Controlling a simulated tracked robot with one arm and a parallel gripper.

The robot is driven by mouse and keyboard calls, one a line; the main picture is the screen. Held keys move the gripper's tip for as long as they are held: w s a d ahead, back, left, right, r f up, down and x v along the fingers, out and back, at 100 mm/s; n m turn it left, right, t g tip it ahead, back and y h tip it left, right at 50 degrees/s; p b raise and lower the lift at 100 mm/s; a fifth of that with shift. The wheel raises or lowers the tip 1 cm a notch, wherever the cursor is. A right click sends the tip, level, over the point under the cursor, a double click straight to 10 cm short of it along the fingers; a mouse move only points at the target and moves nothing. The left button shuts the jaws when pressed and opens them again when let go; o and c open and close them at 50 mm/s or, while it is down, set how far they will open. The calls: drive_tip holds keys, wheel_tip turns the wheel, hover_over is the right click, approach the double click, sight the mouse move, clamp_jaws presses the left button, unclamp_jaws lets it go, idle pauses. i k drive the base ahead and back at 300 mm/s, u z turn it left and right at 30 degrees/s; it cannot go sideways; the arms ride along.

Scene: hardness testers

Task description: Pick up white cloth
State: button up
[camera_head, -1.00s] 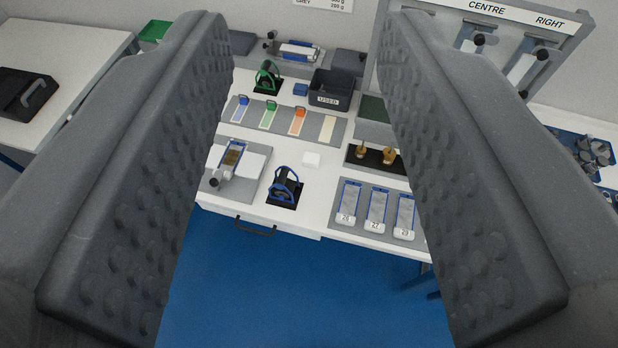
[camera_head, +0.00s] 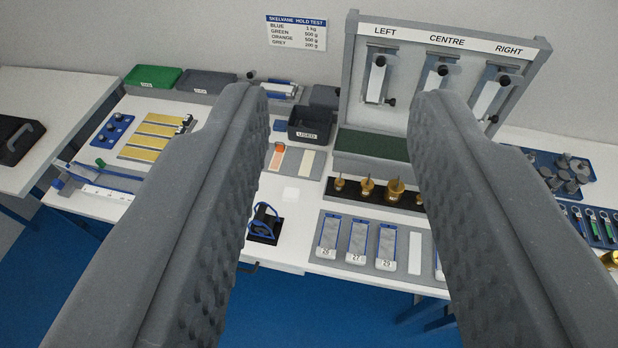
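A small white square that looks like the white cloth (camera_head: 291,194) lies flat on the white bench top, left of the brass weights. My gripper (camera_head: 342,95) is open and empty, with its two grey ribbed fingers spread wide across the view. The cloth shows in the gap between the fingers, nearer the left one. It lies well beyond the gripper, and nothing touches it. The left finger hides part of the bench beside it.
A black stand with blue loops (camera_head: 265,223) is just in front of the cloth. Brass weights (camera_head: 367,188) stand on a black strip to its right, with numbered strips (camera_head: 357,240) nearer. A USED bin (camera_head: 310,127) and a tall hanging board (camera_head: 421,55) stand behind.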

sight(291, 194)
drive_tip(key=z, duration=0.05)
drive_tip(key=i, duration=0.95)
drive_tip(key=u, duration=0.35)
